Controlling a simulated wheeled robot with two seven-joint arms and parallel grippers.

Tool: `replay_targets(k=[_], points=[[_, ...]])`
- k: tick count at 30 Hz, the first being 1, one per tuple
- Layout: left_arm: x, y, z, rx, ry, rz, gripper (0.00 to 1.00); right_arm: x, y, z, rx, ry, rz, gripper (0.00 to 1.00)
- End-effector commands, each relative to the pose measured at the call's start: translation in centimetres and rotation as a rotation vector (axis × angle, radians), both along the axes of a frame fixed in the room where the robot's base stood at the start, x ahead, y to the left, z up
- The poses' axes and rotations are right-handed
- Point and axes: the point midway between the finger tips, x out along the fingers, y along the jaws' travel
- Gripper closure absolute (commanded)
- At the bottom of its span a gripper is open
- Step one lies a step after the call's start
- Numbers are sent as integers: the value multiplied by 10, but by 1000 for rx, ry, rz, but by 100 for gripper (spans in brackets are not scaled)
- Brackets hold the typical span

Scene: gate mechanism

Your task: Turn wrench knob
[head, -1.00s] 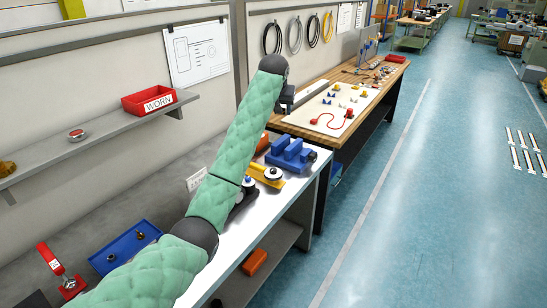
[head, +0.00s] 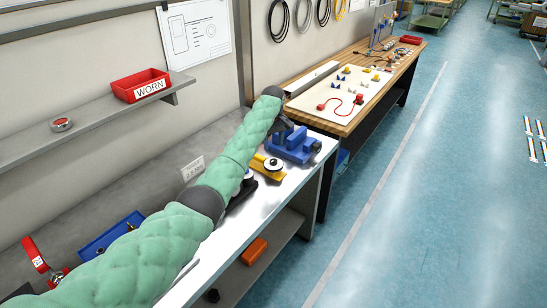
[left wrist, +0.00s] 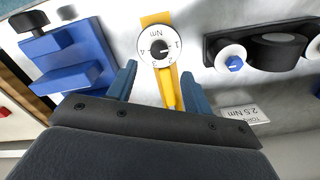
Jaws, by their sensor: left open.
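The wrench knob (left wrist: 158,46) is a white round dial marked Nm with numbers and a black centre, on a yellow wrench body (left wrist: 168,92). In the head view the knob (head: 273,164) sits on the workbench beside the blue fixture. My left gripper (left wrist: 159,72) is open. Its two blue fingers point toward the knob, one on each side of the yellow body, with a gap to the dial. In the head view the left gripper (head: 285,124) is a dark shape at the arm's end, above the bench; its fingers are not clear there. The right gripper is not in view.
A blue fixture (left wrist: 72,62) stands left of the knob. A black holder (left wrist: 272,46) with white round parts lies to its right. A 2.5 Nm card (left wrist: 245,114) lies near my right-hand finger. A red WORN bin (head: 142,86) stands on the wall shelf.

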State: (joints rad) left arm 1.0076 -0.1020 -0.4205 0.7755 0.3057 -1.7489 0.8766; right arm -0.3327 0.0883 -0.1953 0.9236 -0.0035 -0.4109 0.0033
Motion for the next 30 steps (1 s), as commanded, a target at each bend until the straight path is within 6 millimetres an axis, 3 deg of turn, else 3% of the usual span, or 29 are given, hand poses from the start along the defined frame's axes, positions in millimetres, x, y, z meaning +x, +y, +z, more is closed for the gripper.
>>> replay_targets(k=[8,21,30], points=[[-1,0,-11,2,3,47,49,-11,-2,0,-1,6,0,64],[0,0,-69,1,2,45,49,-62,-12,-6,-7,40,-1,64],[0,0,-79,1,1,45,49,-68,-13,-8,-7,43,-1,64]])
